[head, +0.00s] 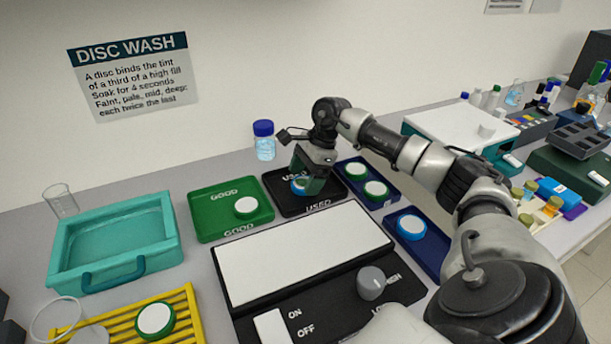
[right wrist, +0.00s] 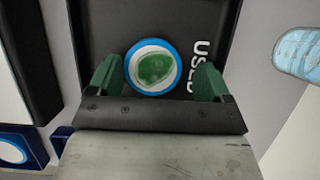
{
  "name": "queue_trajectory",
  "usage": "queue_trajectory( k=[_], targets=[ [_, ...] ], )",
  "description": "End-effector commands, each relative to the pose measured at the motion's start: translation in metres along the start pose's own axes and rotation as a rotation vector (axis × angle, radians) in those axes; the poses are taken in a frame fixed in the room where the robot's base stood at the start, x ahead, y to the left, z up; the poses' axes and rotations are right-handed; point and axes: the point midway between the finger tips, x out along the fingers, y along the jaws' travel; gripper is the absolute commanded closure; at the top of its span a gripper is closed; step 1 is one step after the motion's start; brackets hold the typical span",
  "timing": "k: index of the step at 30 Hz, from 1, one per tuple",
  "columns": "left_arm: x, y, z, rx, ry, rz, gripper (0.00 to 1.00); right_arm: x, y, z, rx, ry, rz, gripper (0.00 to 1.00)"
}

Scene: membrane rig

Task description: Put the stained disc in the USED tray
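The stained disc (right wrist: 153,68), blue-rimmed with a white face and a green blotch, lies on the floor of the black USED tray (right wrist: 150,20) in the right wrist view. In the head view the USED tray (head: 288,208) is at the centre, and the disc (head: 298,186) shows partly behind my fingers. My right gripper (right wrist: 157,82) is open, its green fingers on either side of the disc, with a clear gap on the right. In the head view my right gripper (head: 311,184) reaches down into the tray. My left gripper is not in view.
The green GOOD tray (head: 210,222) with a white-topped disc (head: 246,206) is left of the USED tray. A blue tray (head: 352,176) with two green-rimmed discs is right. A white-topped control rig (head: 300,255) stands in front, and a blue-capped bottle (head: 264,142) behind.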

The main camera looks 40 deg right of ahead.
Motion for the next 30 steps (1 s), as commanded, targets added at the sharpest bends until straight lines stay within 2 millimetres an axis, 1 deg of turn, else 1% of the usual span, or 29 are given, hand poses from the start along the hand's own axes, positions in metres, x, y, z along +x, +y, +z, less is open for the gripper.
queue_trajectory(
  k=[1,4,7,10,11,14,18,21,25,30],
  targets=[
    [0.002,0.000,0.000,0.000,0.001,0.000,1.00,0.014,0.006,-0.004,0.001,0.013,0.030,0.12],
    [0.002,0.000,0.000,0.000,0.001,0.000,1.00,0.014,0.006,-0.004,0.001,0.013,0.031,0.12],
    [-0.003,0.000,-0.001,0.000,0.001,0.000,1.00,0.009,0.006,-0.002,0.000,0.013,0.031,0.12],
    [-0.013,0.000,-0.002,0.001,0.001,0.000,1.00,-0.002,0.006,0.003,0.000,0.013,0.031,0.12],
    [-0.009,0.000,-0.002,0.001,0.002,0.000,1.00,-0.004,0.005,0.001,0.001,0.013,0.028,0.12],
    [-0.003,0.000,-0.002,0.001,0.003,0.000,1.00,-0.026,0.003,0.000,0.001,0.012,0.021,0.12],
    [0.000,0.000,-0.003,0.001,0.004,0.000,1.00,-0.062,0.002,0.002,0.001,0.009,0.017,0.12],
    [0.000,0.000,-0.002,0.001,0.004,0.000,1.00,-0.085,0.001,0.003,0.000,0.008,0.015,0.12],
    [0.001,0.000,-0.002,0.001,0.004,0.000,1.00,-0.106,0.001,0.003,0.001,0.008,0.017,0.12],
    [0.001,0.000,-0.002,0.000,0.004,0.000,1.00,-0.121,0.001,0.003,0.000,0.008,0.017,0.12]
  ],
)
